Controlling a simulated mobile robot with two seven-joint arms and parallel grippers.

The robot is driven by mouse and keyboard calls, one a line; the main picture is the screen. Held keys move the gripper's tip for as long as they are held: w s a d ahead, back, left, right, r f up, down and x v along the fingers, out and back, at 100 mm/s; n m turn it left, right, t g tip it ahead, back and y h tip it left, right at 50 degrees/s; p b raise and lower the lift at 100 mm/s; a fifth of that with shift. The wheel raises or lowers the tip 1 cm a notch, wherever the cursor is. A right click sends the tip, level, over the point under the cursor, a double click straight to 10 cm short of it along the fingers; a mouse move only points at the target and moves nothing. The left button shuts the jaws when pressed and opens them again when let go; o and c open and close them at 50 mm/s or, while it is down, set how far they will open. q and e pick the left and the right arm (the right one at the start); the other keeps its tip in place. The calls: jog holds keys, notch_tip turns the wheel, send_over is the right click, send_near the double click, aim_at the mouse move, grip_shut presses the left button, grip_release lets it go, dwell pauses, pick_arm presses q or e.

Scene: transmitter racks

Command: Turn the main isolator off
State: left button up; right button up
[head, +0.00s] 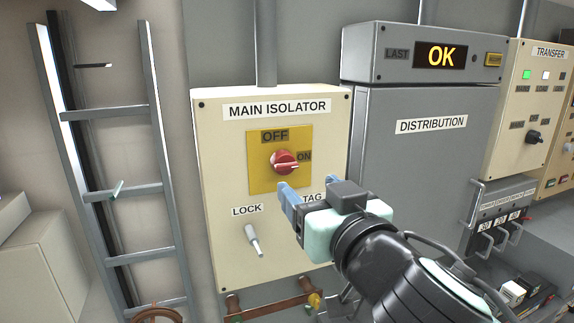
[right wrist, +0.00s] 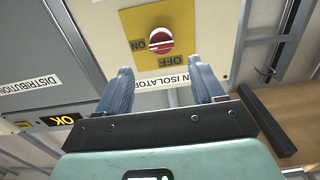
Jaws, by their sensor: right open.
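The main isolator (head: 212,130) is a cream wall box with a yellow plate (head: 258,179) marked OFF at the top and ON at the right. Its red rotary knob (head: 284,160) has its grip bar lying nearly level, towards ON. The knob (right wrist: 160,40) also shows in the right wrist view, beyond the fingertips. My right gripper (head: 287,191) is open and empty, just below the knob in the head view and apart from it. In the right wrist view its two blue fingers (right wrist: 161,70) are spread. My left gripper is not in view.
A LOCK label with a grey toggle-like lever (head: 253,240) and a partly hidden TAG label (head: 313,198) are low on the box. A grey distribution cabinet (head: 420,160) stands at the right, under a panel reading OK (head: 441,56). A ladder (head: 110,112) is at the left.

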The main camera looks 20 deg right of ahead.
aim_at(288, 169)
jog(key=w+p, duration=0.2)
jog(key=w, duration=0.7)
jog(key=shift+w+d, duration=0.15)
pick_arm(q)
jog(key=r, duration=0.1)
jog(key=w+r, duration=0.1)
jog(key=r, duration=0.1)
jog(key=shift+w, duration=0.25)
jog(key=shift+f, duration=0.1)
pick_arm(e)
jog(key=c, duration=1)
